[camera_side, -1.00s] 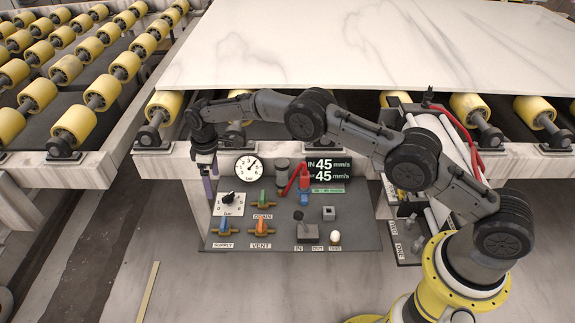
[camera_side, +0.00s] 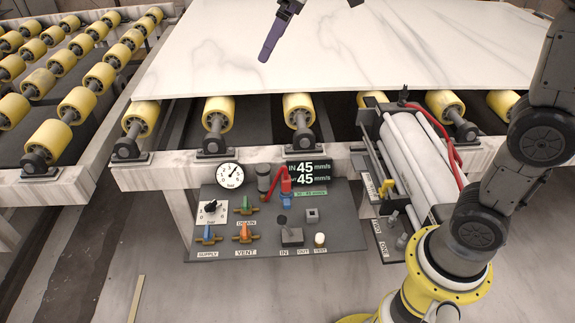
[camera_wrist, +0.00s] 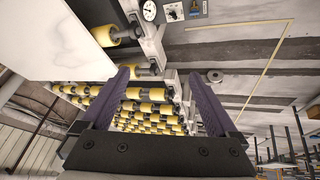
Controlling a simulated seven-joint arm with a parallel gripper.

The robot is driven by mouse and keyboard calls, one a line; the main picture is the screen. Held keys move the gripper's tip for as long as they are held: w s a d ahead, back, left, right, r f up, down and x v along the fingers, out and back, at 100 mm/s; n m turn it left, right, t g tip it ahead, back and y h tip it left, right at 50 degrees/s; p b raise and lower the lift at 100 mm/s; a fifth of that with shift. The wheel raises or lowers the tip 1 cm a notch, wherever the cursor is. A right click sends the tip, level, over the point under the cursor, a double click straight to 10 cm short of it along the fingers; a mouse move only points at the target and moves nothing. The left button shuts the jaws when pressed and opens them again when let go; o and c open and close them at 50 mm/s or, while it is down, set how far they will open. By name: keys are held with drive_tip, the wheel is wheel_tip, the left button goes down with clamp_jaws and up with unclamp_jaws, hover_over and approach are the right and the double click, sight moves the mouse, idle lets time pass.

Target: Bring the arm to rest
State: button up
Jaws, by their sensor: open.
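My gripper (camera_side: 271,40) hangs at the top of the side view, in front of the white veined stone slab (camera_side: 200,60) in the picture. In the wrist view my gripper (camera_wrist: 160,88) shows two purple fingers spread apart with nothing between them. Past them are yellow rollers and part of the slab (camera_wrist: 60,40). In the side view my arm rises along the right edge, and its upper part is out of frame.
A control panel (camera_side: 345,243) with a gauge (camera_side: 229,176), coloured valves, a lever and a speed display (camera_side: 308,173) stands in front of the slab. White cylinders (camera_side: 405,150) with a red hose stand right of it. A roller conveyor (camera_side: 50,125) runs at left.

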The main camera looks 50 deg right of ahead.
drive_tip(key=s+d+f+m, duration=0.2)
drive_tip(key=s+f, duration=0.1)
drive_tip(key=s, duration=0.8)
drive_tip(key=s+d+f+m, duration=0.1)
drive_tip(key=s+d+f, duration=0.15)
drive_tip(key=s, duration=0.85)
drive_tip(key=s+f+m, duration=0.2)
drive_tip(key=s+f, duration=0.2)
drive_tip(key=f, duration=0.3)
drive_tip(key=shift+a+f+h, duration=0.2)
drive_tip(key=shift+a+h, duration=0.1)
drive_tip(key=shift+a, duration=0.15)
drive_tip(key=shift+s, duration=0.1)
